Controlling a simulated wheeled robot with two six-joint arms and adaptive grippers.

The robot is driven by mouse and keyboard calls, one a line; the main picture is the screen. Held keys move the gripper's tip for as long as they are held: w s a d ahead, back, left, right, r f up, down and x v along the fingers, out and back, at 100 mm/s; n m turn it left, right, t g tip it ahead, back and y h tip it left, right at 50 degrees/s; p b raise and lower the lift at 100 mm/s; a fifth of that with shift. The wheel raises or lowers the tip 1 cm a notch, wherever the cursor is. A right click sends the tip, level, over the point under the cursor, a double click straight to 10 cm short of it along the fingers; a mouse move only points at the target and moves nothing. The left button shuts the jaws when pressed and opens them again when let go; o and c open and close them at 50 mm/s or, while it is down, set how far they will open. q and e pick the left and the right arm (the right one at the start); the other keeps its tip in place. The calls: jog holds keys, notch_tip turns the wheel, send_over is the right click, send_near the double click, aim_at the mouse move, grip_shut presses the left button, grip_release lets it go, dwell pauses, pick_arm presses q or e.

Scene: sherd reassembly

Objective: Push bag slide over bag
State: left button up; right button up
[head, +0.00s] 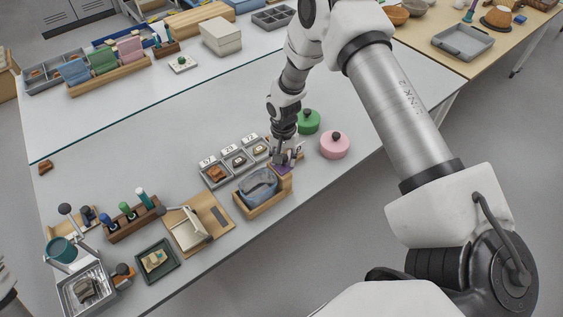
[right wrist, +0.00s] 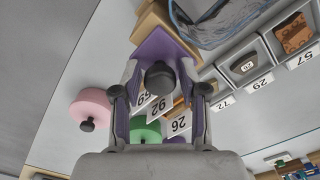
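The clear bluish bag (head: 258,184) lies in a wooden holder (head: 262,206) near the front edge of the table; part of it shows at the top of the right wrist view (right wrist: 215,22). A purple slide (right wrist: 160,47) with a dark round knob (right wrist: 160,76) is at the holder's end, beside the bag; a bit of its purple shows in the head view (head: 284,168). My right gripper (right wrist: 160,85) is over the slide, its fingers apart on either side of the knob. Contact with the slide cannot be told. My left gripper is not in view.
Numbered trays with sherds (head: 238,160) stand just behind the holder. A pink round lidded weight (head: 334,145) and a green one (head: 308,121) stand to the right. A wooden board (head: 199,224) and a pen rack (head: 132,219) are left.

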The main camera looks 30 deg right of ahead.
aim_at(277, 167)
jog(key=shift+c, duration=1.4)
jog(key=shift+a, duration=0.15)
jog(key=shift+s+a, duration=0.15)
jog(key=shift+a, duration=0.9)
jog(key=o, duration=0.8)
jog(key=shift+c, duration=0.2)
notch_tip(277, 167, up, 6)
jog(key=p, duration=0.4)
jog(key=shift+f, duration=0.2)
jog(key=shift+f, duration=0.1)
